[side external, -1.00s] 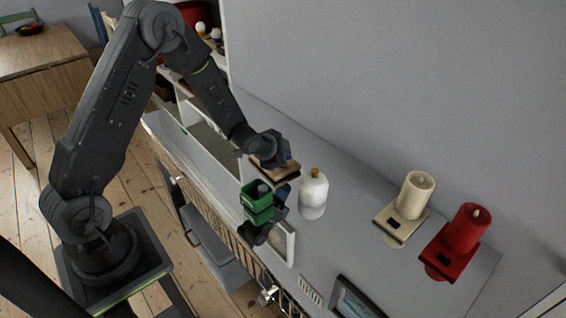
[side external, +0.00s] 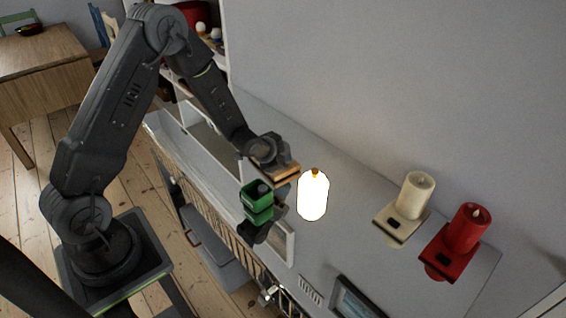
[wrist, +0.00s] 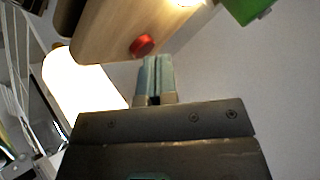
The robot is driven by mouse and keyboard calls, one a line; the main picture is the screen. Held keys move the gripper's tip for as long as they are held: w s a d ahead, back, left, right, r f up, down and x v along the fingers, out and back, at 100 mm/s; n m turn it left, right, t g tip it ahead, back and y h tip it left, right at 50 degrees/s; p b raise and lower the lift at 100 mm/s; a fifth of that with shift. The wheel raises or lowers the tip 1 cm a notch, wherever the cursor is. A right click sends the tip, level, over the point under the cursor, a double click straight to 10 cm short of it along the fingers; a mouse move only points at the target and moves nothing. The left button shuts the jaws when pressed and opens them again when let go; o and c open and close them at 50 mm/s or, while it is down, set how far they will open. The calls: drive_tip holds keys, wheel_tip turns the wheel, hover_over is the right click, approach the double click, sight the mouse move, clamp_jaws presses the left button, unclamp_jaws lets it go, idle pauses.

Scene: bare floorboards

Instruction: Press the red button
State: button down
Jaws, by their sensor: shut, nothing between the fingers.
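The red button (wrist: 142,45) is a small round knob on the face of a wooden block (wrist: 100,35) in the wrist view. My gripper (wrist: 156,62) is shut and empty, its fingertips close beside the button, just below and to its right in the picture. I cannot tell whether they touch it. In the side view the wooden block (side external: 284,173) shows beside the end of my arm. The button and my fingertips cannot be made out there.
A bottle-shaped lamp (side external: 313,198) glows bright white close to the right of the block. A green holder (side external: 257,193) stands in front. A cream candle (side external: 416,194) and a red candle (side external: 467,228) stand further right. The grey wall (side external: 400,90) is behind.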

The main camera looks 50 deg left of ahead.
drive_tip(key=shift+r, duration=0.4)
drive_tip(key=shift+r, duration=3.05)
drive_tip(key=s+d+r+n+g, duration=0.1)
drive_tip(key=s+d+r+n, duration=0.1)
drive_tip(key=s+r, duration=0.45)
drive_tip(key=s+d+r+n+g, duration=0.1)
drive_tip(key=s+d+r+n, duration=0.15)
drive_tip(key=s+r, duration=0.4)
drive_tip(key=s+d+r+n, duration=0.1)
drive_tip(key=s+d+r, duration=0.1)
drive_tip(key=s, duration=0.6)
drive_tip(key=s+d+r+n+g+h, duration=0.1)
drive_tip(key=s+d+r+n, duration=0.1)
drive_tip(key=s, duration=0.5)
wheel_tip(320, 180, up, 2)
drive_tip(key=shift+s+d+r+g, duration=0.1)
drive_tip(key=shift+s+d+g, duration=0.25)
drive_tip(key=shift+d, duration=0.45)
